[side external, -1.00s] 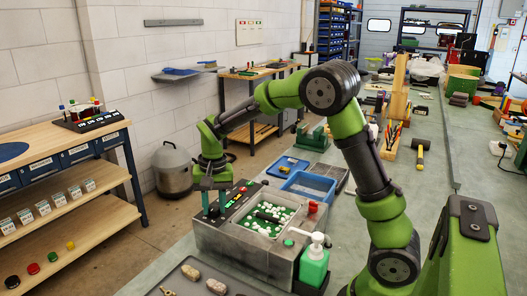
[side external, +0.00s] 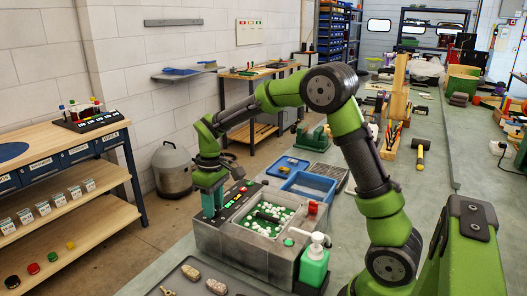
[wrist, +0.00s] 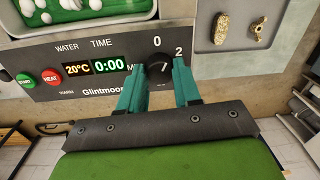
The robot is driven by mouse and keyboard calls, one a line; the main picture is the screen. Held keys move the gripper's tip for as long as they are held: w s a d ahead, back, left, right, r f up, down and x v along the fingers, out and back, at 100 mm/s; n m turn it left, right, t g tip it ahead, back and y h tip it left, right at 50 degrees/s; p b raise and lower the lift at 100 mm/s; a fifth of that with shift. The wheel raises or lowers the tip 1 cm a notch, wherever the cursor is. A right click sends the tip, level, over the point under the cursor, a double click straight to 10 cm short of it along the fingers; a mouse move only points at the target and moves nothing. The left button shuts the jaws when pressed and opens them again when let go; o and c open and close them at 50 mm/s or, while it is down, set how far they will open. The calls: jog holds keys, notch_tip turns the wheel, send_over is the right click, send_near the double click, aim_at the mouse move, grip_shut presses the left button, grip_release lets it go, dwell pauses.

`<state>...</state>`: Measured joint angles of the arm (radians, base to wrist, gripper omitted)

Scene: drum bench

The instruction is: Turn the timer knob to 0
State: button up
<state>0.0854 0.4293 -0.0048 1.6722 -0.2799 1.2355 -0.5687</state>
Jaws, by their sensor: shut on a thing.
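The timer knob (wrist: 160,65) is a small dark dial on the grey front panel, below the printed marks 0 and 2 in the wrist view. My gripper (wrist: 168,62) has its two teal fingers shut around the knob and partly hides it. I cannot make out the knob's pointer. The green time display (wrist: 109,66) beside the knob reads 0:00. In the side external view, my gripper (side external: 212,204) points down at the panel of the drum machine (side external: 240,243), and the knob is hidden behind the fingers.
A water display (wrist: 77,69) reads 20°C, with a red HEAT button (wrist: 52,76) and a green button (wrist: 25,82) to its left. A soap bottle (side external: 314,263) and a grey tray (side external: 204,273) with lumps stand nearby.

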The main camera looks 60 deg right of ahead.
jog(key=n, duration=0.5)
jog(key=shift+n, duration=0.4)
dwell(0.4)
jog(key=o, duration=1.1)
jog(key=shift+c, duration=0.2)
jog(key=shift+r, duration=0.1)
notch_tip(320, 180, up, 17)
jog(key=shift+w+d, duration=0.25)
jog(key=shift+d, duration=0.05)
jog(key=shift+f, duration=0.2)
